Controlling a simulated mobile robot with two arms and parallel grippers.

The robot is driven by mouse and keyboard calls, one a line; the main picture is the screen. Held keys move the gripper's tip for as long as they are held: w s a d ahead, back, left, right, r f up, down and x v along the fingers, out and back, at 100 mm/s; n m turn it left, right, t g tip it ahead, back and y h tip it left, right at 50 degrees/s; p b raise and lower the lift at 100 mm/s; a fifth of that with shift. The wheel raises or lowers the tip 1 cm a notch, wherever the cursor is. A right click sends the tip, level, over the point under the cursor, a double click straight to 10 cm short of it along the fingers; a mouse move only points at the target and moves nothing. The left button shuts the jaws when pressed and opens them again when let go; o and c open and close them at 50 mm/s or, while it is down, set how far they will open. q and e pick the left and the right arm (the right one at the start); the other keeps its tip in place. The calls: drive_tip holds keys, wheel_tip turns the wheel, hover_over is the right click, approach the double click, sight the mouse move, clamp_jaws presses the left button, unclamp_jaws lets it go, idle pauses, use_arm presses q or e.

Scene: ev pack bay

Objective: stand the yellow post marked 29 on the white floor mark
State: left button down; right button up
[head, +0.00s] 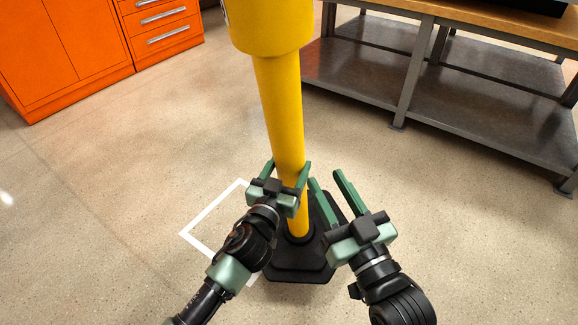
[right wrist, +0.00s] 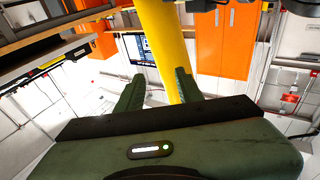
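The yellow post (head: 281,105) stands on the floor on a black base (head: 300,261), with a thick yellow head at the top edge of the head view. No number is readable on it. The white floor mark (head: 207,216) is a square outline left of the base; its right part is hidden by the base and my left arm. My left gripper (head: 288,168) is at the lower pole, one finger by each side; whether it presses is unclear. My right gripper (head: 326,180) is open, just right of the pole. In the right wrist view the pole (right wrist: 162,45) appears between and beyond its fingers.
A grey workbench (head: 450,85) with a wooden top and lower shelf stands at the right. Orange cabinets (head: 75,45) stand at the back left; orange doors also show in the right wrist view (right wrist: 225,42). The floor left of the post is clear.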

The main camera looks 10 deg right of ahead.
use_arm(q)
drive_tip(key=shift+r, duration=0.25)
use_arm(e)
drive_tip(key=shift+s+r+t, duration=0.1)
drive_tip(key=shift+r+t, duration=0.3)
drive_tip(key=shift+r, duration=0.3)
use_arm(q)
drive_tip(key=shift+f, duration=0.15)
use_arm(e)
drive_tip(key=shift+s+a+r+t, duration=0.1)
drive_tip(key=shift+r+t, duration=0.3)
drive_tip(key=shift+r, duration=0.2)
use_arm(q)
drive_tip(key=shift+f+b, duration=0.25)
drive_tip(key=shift+b, duration=0.25)
use_arm(e)
drive_tip(key=shift+s+a+r+t+y, duration=0.1)
drive_tip(key=shift+s+r+t+y, duration=0.15)
drive_tip(key=shift+r, duration=0.2)
drive_tip(key=shift+s+r+t+y, duration=0.15)
drive_tip(key=shift+r+t+y, duration=0.1)
drive_tip(key=shift+r+y, duration=0.15)
use_arm(q)
drive_tip(key=shift+f, duration=0.1)
use_arm(e)
drive_tip(key=shift+s+r, duration=0.1)
drive_tip(key=shift+r, duration=0.15)
